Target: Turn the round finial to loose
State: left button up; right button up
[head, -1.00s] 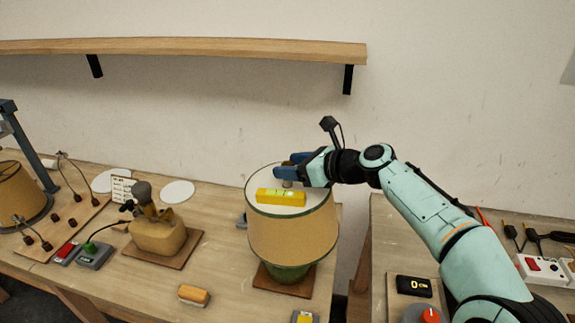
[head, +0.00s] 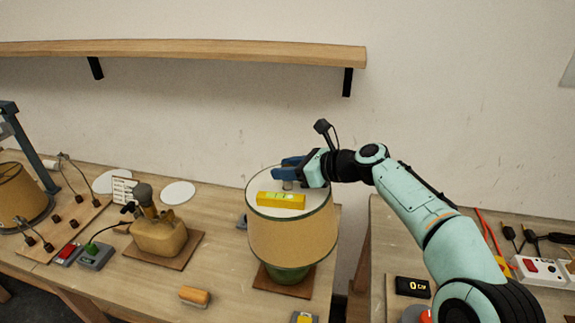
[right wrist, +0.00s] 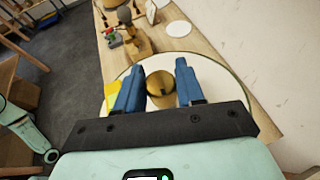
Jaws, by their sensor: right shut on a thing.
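The round brass finial (right wrist: 160,85) sits at the middle of the white top of the lampshade (right wrist: 222,84). In the head view the finial (head: 288,185) shows only in part below my right gripper (head: 290,172). The tan, green-trimmed lampshade (head: 290,235) stands upright on a green lamp base (head: 290,273). In the right wrist view the blue fingers of my right gripper (right wrist: 161,80) are on either side of the finial, shut on it. My left gripper is in neither view.
A yellow spirit level (head: 281,200) lies on the shade top in front of the finial. A second lamp body (head: 158,236) stands to the left. A wooden-handled block (head: 194,296) lies on the bench in front. A wall shelf (head: 190,50) runs above.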

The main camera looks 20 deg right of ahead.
dwell(0.3)
jog(key=o, duration=1)
jog(key=shift+c, duration=0.2)
jog(key=v, duration=1.3)
jog(key=shift+d, duration=0.3)
jog(key=shift+s, duration=0.1)
